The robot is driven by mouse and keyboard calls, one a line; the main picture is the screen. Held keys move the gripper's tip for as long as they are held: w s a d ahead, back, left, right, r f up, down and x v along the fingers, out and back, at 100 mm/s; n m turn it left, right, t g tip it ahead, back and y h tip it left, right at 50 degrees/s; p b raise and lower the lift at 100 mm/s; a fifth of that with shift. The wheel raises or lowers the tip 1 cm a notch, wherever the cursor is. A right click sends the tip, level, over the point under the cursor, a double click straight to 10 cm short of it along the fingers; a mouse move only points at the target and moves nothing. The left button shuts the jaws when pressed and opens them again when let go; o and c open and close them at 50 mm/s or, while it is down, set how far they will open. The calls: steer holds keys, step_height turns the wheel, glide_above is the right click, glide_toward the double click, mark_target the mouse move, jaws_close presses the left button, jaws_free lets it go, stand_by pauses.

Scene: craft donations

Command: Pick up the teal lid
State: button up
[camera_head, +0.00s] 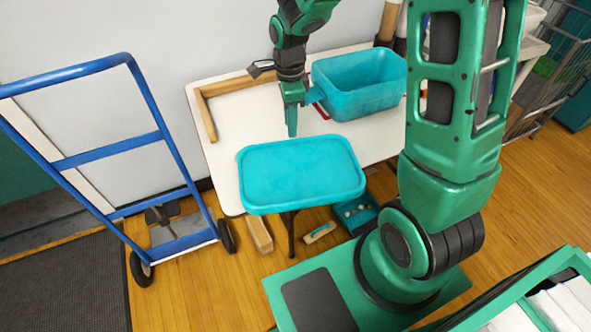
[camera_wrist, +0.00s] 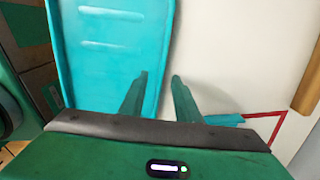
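The teal lid (camera_head: 300,175) is a flat, rounded rectangle with a raised rim. It lies at the near edge of the white table and appears to stick out past it. My gripper (camera_head: 291,130) points down just beyond the lid's far edge. In the wrist view the lid (camera_wrist: 110,45) fills the upper left. There my gripper (camera_wrist: 160,78) is open and empty. One finger overlaps the lid's edge in the picture, and the other is over bare table. I cannot tell whether a finger touches the lid.
A teal bin (camera_head: 360,85) stands on the white table (camera_head: 225,155), right of my gripper. An L-shaped wooden piece (camera_head: 207,115) lies at the table's left. A blue hand truck (camera_head: 110,150) stands left. A small blue tray (camera_head: 357,213) sits below the table on the right.

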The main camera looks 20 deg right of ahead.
steer(key=shift+w+d+f, duration=0.1)
steer(key=shift+d+f, duration=0.05)
steer(key=shift+f, duration=1.25)
steer(key=shift+w+d+f, duration=0.1)
steer(key=shift+d+f, duration=0.05)
steer(key=shift+f, duration=1.25)
jaws_close()
